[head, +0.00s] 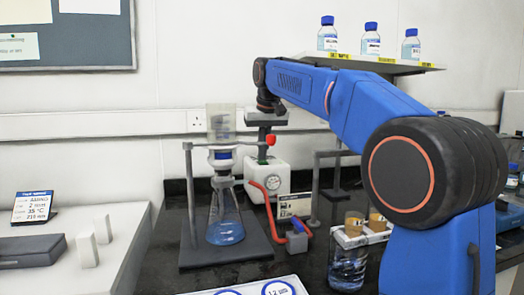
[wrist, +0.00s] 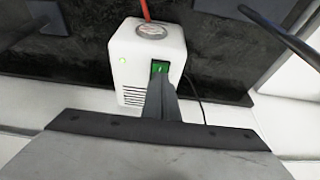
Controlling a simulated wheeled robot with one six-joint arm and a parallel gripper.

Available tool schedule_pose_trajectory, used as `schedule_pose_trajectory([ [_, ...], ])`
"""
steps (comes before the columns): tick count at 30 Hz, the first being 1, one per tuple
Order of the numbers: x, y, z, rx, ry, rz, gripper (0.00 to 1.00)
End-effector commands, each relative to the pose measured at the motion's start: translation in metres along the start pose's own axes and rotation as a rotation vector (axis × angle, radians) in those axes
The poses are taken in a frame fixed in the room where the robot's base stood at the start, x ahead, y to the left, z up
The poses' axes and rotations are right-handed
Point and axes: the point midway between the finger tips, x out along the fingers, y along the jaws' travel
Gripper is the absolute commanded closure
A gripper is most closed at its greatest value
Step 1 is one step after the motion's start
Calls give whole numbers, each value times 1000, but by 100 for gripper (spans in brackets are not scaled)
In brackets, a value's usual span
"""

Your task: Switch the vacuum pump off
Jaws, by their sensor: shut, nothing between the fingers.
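The vacuum pump is a white box (head: 267,178) with a round gauge and a red hose, on the dark bench behind the flask stand. In the wrist view the pump (wrist: 138,50) shows a green rocker switch (wrist: 160,67) on its top and a lit green lamp (wrist: 122,60) beside it. My gripper (head: 262,152) is above the pump, pointing down. In the wrist view its shut fingers (wrist: 160,82) lie at the near edge of the switch and cover part of it. I cannot tell whether they touch it.
A column and flask (head: 225,215) on a stand are left of the pump. A shelf with bottles (head: 371,42) hangs above my arm. A rack with brown-topped vials (head: 360,232) is at right.

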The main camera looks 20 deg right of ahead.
Motion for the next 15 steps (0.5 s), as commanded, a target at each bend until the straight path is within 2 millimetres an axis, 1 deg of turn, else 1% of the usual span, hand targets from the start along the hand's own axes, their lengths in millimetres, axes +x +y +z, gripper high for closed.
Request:
schedule_pose_trajectory([
  [1, 7, 0, 5, -1, -22, 1, 100],
  [12, 7, 0, 7, -1, -23, 1, 100],
  [15, 3, -1, 7, -1, -22, 1, 100],
])
